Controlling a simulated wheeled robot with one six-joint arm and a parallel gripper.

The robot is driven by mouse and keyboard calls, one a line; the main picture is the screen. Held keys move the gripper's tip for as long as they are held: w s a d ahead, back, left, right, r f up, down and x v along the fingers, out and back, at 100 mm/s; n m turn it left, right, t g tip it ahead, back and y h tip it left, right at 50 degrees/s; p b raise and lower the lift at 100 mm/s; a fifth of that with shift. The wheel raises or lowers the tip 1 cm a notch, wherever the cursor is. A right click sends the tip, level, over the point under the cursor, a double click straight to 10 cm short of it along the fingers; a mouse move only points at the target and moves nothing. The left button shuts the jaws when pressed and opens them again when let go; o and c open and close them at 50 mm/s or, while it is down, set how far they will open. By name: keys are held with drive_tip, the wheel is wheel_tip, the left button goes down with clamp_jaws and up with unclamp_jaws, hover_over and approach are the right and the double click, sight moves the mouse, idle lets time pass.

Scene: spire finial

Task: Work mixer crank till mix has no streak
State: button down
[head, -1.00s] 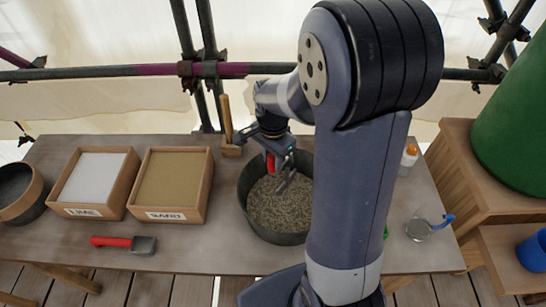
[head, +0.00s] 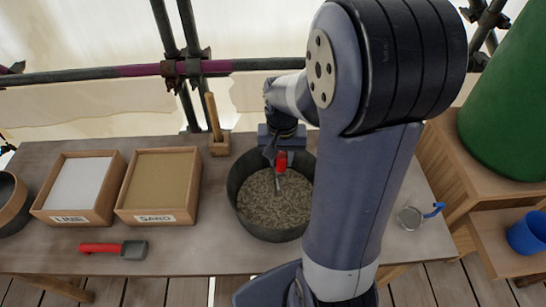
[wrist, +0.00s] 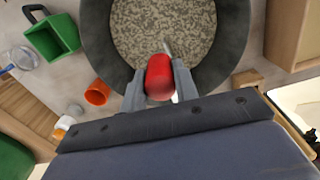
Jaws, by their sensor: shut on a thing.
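A dark round mixer tub (head: 233,207) stands on the table, partly behind my arm. The mix (head: 268,208) inside is grainy and speckled light and dark; it also shows in the wrist view (wrist: 150,35). My gripper (wrist: 160,88) is shut on the red crank handle (wrist: 160,76), one finger on each side. In the head view the red handle (head: 281,161) is at the tub's far side, below my gripper. A thin grey metal piece by the handle reaches over the mix. The tub's right side is hidden by my arm in the head view.
Left of the tub are a sand box (head: 160,180) and a lime box (head: 80,185), with a red-handled trowel (head: 113,249) in front. A wooden-handled tool (head: 214,125) stands behind. A green scoop (wrist: 52,38) and orange cup (wrist: 97,92) lie near the tub.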

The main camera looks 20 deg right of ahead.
drive_tip(key=shift+w+d+n, duration=0.1)
drive_tip(key=shift+d+n, duration=0.75)
drive_tip(key=shift+n, duration=0.45)
drive_tip(key=shift+w+d+n, duration=0.15)
drive_tip(key=shift+d+n, duration=0.7)
drive_tip(key=shift+n, duration=0.45)
drive_tip(key=shift+w+d+n, duration=0.1)
drive_tip(key=shift+d+n, duration=0.75)
drive_tip(key=shift+n, duration=0.45)
drive_tip(key=c, duration=1.1)
unclamp_jaws()
wheel_tip(320, 180, up, 11)
drive_tip(key=shift+b, duration=0.4)
drive_tip(key=shift+f, duration=0.1)
